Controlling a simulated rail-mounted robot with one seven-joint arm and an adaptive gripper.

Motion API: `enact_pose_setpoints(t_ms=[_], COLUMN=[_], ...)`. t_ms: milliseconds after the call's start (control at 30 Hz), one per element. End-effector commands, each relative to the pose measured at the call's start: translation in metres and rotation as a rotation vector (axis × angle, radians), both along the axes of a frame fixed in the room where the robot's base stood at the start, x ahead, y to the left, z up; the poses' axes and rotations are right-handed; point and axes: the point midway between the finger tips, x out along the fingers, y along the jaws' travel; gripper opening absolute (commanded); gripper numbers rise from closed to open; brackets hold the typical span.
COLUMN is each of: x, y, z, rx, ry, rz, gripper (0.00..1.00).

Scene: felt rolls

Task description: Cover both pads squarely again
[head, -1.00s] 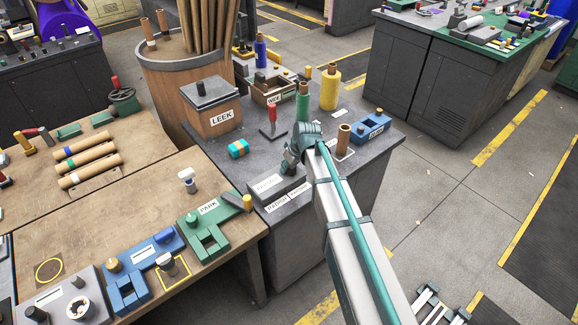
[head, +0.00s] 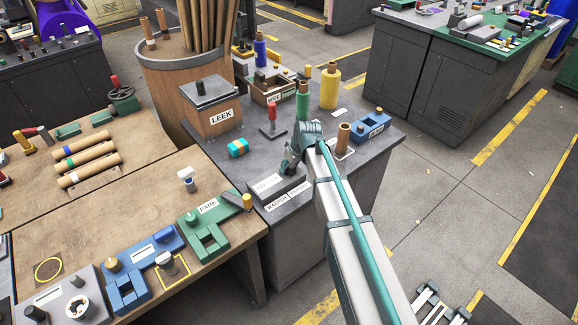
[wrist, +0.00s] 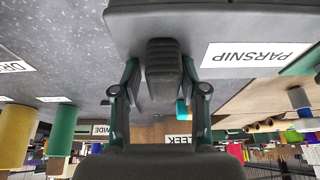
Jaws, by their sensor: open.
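A low grey two-part box (head: 278,190) sits at the near corner of the grey bench, with RADISH and PARSNIP labels on its front and a pale label on top. Its PARSNIP face (wrist: 258,55) shows upside down in the wrist view. My gripper (head: 287,163) is at the box's right rear part. In the wrist view my gripper (wrist: 160,95) is open, with its fingers on either side of a dark ridged knob (wrist: 164,65); contact cannot be told. No bare pad can be made out; whatever lies under the box's top is hidden.
Behind stand a red-handled tool (head: 270,118), a green roll (head: 303,103), a yellow roll (head: 330,88) and a blue holder (head: 368,124). A LEEK box (head: 212,105) stands at the back left.

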Motion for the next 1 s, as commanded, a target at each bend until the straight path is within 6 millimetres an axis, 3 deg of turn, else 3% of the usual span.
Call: enact_pose_setpoints(t_ms=[1000], x=[-0.006], y=[-0.002], z=[0.013], rx=[0.0], ry=[0.0], rz=[0.0], gripper=[0.43])
